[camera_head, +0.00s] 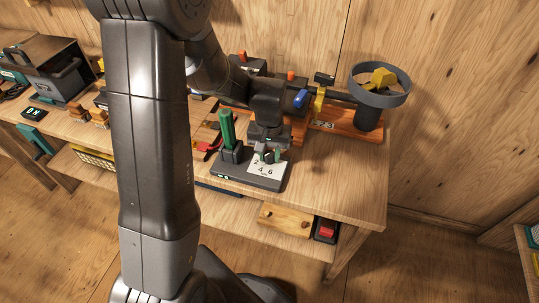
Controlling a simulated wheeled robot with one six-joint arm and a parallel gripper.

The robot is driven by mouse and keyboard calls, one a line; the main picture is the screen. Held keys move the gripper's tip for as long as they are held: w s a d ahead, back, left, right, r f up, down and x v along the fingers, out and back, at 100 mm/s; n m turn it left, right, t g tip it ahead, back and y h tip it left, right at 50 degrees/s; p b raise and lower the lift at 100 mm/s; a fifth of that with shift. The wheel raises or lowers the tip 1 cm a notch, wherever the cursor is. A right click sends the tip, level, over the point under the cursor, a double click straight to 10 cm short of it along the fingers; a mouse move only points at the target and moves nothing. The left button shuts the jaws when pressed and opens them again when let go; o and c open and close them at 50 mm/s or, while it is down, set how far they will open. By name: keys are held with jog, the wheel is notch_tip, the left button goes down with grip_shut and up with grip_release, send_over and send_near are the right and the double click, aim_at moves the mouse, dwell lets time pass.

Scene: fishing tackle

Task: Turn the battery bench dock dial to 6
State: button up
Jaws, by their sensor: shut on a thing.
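The battery bench dock (238,177) is a dark base on the wooden bench, with a white dial plate (268,173) on its right side. The numbers 2, 4 and 6 show along the plate's near part. A green upright cylinder (227,127) stands in the dock's left side, and a small green readout shows on its front edge. My gripper (267,156) points down over the dial plate and is shut on the dial knob. The fingers hide most of the knob, so where it points cannot be told.
Behind my gripper, an orange stand (330,122) carries a dark round bowl (381,83) with a yellow piece. Red-handled pliers (208,147) lie left of the dock. A wooden box (285,218) sits on the lower shelf. The bench top right of the dock (345,175) is clear.

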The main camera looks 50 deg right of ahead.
aim_at(270, 153)
jog(key=n+b, duration=0.1)
jog(key=n, duration=0.4)
jog(key=shift+n, duration=0.3)
jog(key=n+b, duration=0.1)
jog(key=n, duration=0.5)
dwell(0.4)
jog(key=o, duration=1)
notch_tip(270, 153, up, 14)
jog(key=shift+f, duration=0.1)
dwell(0.3)
notch_tip(270, 153, down, 14)
jog(key=shift+r, duration=0.1)
dwell(0.4)
